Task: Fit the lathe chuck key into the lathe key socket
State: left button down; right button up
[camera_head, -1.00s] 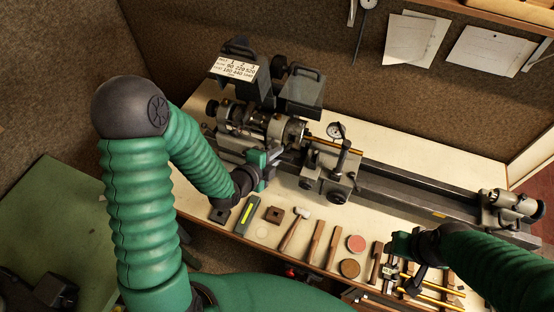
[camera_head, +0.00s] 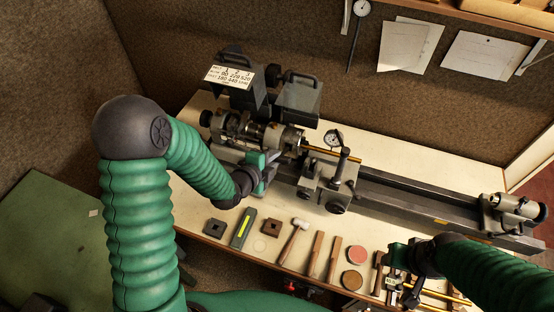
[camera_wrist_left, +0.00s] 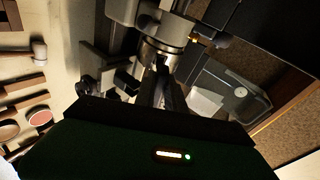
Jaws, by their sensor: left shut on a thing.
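The lathe chuck (camera_head: 290,138) is a grey metal cylinder on the headstock at the left end of the lathe. It also shows in the left wrist view (camera_wrist_left: 160,52), just beyond my fingers. My left gripper (camera_head: 274,158) is at the front side of the chuck, its fingers pointing at it. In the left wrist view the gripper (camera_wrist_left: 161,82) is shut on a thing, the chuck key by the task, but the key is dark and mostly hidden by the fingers. The key socket cannot be made out, nor whether the key touches it. My right gripper (camera_head: 398,254) is above the bench's front right.
The lathe carriage (camera_head: 325,185) stands right of my left gripper, with a dial gauge (camera_head: 333,138) above it. A mallet (camera_head: 294,238), wooden blocks and round tins lie along the bench's front strip. Calipers (camera_head: 393,283) and brass rods lie under my right arm. A grey guard (camera_head: 298,95) rises behind the chuck.

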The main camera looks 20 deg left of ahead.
pick_arm(q)
jog(key=shift+w+a+f, duration=0.1)
jog(key=shift+a, duration=0.45)
jog(key=shift+d+b, duration=0.3)
jog(key=shift+d, duration=0.55)
jog(key=shift+d+r, duration=0.2)
jog(key=shift+d, duration=0.3)
jog(key=shift+a+f, duration=0.15)
jog(key=shift+a, duration=0.8)
jog(key=shift+d, duration=0.4)
pick_arm(e)
jog(key=shift+f, duration=0.55)
pick_arm(q)
jog(key=shift+b, duration=0.35)
pick_arm(e)
jog(key=shift+a+f, duration=0.1)
